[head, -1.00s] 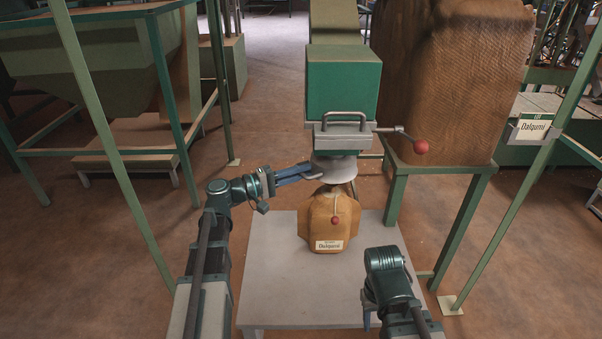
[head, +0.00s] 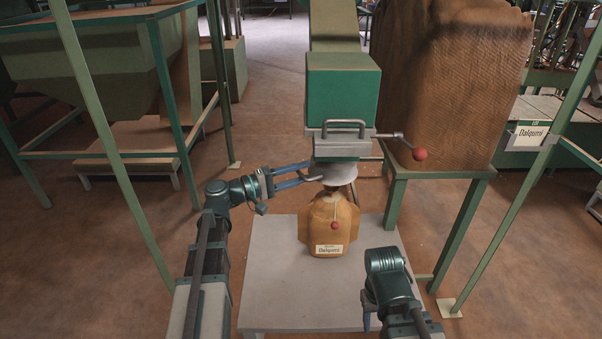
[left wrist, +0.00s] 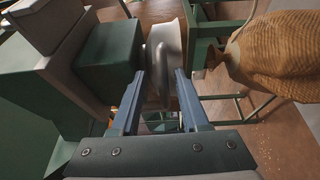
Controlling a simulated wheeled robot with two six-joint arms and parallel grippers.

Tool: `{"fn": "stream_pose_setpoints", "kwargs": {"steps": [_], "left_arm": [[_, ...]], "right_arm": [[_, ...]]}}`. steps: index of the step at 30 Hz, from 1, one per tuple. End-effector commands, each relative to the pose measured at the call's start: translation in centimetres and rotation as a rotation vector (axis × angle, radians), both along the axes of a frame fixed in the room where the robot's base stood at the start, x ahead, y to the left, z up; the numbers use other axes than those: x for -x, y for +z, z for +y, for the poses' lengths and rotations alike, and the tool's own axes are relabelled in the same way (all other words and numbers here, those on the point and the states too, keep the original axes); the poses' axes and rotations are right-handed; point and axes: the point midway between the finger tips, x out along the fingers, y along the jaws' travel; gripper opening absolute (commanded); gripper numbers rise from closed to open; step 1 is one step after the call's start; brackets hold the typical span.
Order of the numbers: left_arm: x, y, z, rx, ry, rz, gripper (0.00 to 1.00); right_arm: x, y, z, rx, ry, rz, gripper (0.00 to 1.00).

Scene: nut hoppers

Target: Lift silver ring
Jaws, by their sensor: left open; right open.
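The silver ring (head: 336,172) sits around the outlet under the green hopper box (head: 343,92), above a small tan sack (head: 329,225) with a paper label. It also shows in the left wrist view (left wrist: 168,48). My left gripper (head: 314,172) is open and reaches in from the left, with its fingertips at the ring's left side. In the left wrist view a curved silver part of the ring lies between and beyond the fingertips. My right gripper (head: 367,317) is low at the front right, away from the ring and mostly hidden by its own wrist.
A grey platform (head: 272,285) carries the small sack. A lever with a red knob (head: 419,154) sticks out right of the hopper. A large brown sack (head: 455,85) stands on a green frame (head: 471,207) at the right. Green posts rise at both sides.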

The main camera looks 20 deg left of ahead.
Motion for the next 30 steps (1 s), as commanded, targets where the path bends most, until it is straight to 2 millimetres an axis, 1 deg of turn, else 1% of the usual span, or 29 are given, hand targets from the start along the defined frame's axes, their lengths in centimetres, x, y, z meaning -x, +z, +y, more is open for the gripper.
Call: {"fn": "stream_pose_setpoints", "kwargs": {"steps": [5, 12, 18, 24, 30], "left_arm": [[1.8, -0.2, 2.3, 0.000, 0.005, 0.000, 0.45], [5.1, -0.4, 6.5, 0.000, 0.006, 0.000, 0.45], [7.1, -0.5, 9.1, 0.001, 0.004, -0.001, 0.45], [8.2, -0.6, 10.3, 0.001, 0.002, -0.001, 0.45], [8.4, -0.6, 10.5, 0.001, 0.001, -0.001, 0.45]], "right_arm": [[0.0, -0.2, 0.0, 0.000, 0.000, 0.000, 0.50], [0.0, -0.4, 0.0, 0.001, 0.000, 0.000, 0.50], [0.0, -0.6, 0.0, 0.001, 0.000, 0.000, 0.50], [0.0, -0.6, 0.0, 0.001, 0.000, 0.000, 0.50], [0.0, -0.6, 0.0, 0.001, 0.000, 0.000, 0.50]]}}
